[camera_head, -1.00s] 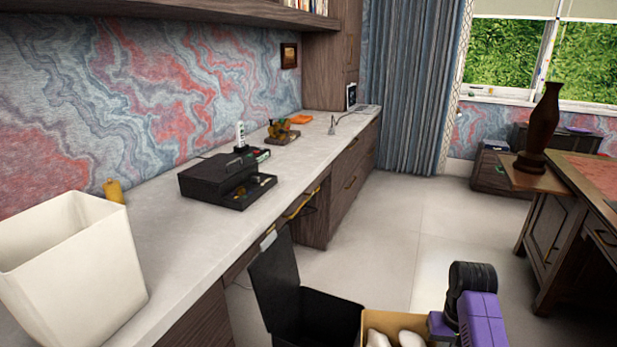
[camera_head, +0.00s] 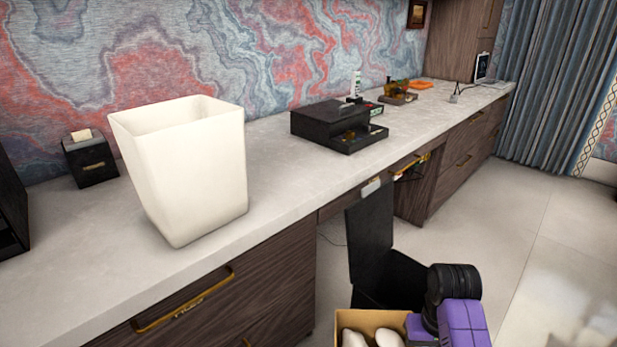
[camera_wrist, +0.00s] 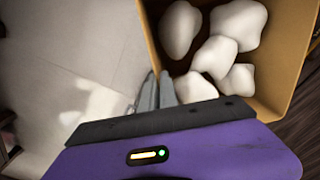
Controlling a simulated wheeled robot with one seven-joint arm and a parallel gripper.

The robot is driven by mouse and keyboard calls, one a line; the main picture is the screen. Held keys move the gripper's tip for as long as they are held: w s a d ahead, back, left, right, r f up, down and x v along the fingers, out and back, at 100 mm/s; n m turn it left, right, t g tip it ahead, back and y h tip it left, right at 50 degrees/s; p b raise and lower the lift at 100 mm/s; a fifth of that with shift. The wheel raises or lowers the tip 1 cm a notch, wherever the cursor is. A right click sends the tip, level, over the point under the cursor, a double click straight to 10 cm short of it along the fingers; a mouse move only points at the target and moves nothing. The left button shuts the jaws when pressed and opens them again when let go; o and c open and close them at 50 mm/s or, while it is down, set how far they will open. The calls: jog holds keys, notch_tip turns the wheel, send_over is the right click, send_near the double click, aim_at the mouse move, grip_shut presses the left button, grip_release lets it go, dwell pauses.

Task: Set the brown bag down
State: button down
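The brown bag (camera_head: 372,319) is an open tan container with several white rounded lumps inside. It is at the bottom of the head view, cut off by the frame edge. The wrist view shows its inner wall (camera_wrist: 290,45) and the lumps from above. My gripper (camera_wrist: 157,88) has its two grey fingers close together on the bag's left rim, one on each side of the wall. In the head view my purple and black wrist is just right of the bag, and the fingertips are not clear there. The bag's underside is hidden.
A long pale countertop (camera_head: 285,180) runs along the wall. It carries a white bin (camera_head: 190,170), a small black box (camera_head: 90,160) and a black organizer (camera_head: 335,125). Pale floor (camera_head: 535,240) is open at right.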

jog(key=shift+n, duration=0.8)
jog(key=a+f+b, duration=0.1)
jog(key=a, duration=0.1)
jog(key=a+f+b, duration=0.1)
jog(key=a, duration=0.1)
jog(key=a+f+b, duration=0.1)
jog(key=a, duration=0.2)
jog(key=shift+w+f, duration=0.25)
jog(key=shift+w, duration=0.15)
jog(key=shift+a+f, duration=0.2)
jog(key=shift+a, duration=0.25)
jog(key=shift+a+r, duration=0.1)
jog(key=shift+a, duration=0.1)
jog(key=r+p, duration=0.1)
jog(key=s+r+p, duration=0.1)
jog(key=p, duration=0.1)
jog(key=r+p, duration=0.1)
jog(key=r, duration=0.1)
jog(key=shift+s+d, duration=0.35)
jog(key=s+r+p, duration=0.3)
jog(key=r+p, duration=0.4)
jog(key=p, duration=0.2)
jog(key=s+r+p, duration=0.4)
jog(key=r+p, duration=0.3)
jog(key=p, duration=0.1)
jog(key=shift+s+a+r+p, duration=0.15)
jog(key=shift+a+r+p, duration=0.15)
jog(key=shift+r+p, duration=0.1)
jog(key=shift+a, duration=0.1)
